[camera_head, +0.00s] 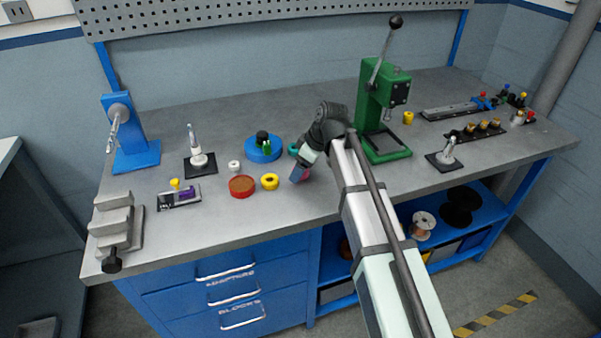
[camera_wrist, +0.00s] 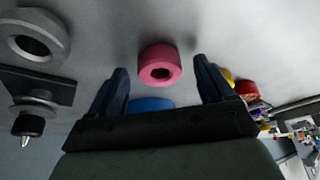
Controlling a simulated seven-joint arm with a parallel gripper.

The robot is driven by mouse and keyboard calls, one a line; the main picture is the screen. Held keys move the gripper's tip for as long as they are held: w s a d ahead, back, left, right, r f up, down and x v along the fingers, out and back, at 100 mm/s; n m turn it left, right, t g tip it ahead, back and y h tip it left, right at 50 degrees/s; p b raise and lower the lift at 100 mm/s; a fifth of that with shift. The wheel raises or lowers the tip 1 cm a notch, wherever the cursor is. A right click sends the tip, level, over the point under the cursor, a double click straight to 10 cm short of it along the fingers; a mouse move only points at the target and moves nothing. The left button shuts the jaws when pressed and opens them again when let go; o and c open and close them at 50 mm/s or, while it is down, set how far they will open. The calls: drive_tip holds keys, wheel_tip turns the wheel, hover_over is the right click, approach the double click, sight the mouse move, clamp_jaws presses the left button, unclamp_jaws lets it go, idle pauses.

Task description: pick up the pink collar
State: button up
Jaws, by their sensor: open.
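The pink collar (camera_wrist: 160,66) is a short, thick ring with a dark round hole, resting on the grey bench top. In the wrist view it lies between the two fingers of my gripper (camera_wrist: 162,72), with a gap on each side. The fingers are open and hold nothing. In the head view my gripper (camera_head: 299,172) is low over the front middle of the bench.
A yellow ring (camera_head: 270,182) and a red dish (camera_head: 241,187) lie left of my gripper. A blue round base (camera_head: 263,154) stands behind them. A green press (camera_head: 385,115) stands to the right. The bench front edge is close.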

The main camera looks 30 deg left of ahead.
drive_tip(key=shift+f, duration=0.1)
drive_tip(key=shift+c, duration=0.2)
drive_tip(key=c, duration=1.1)
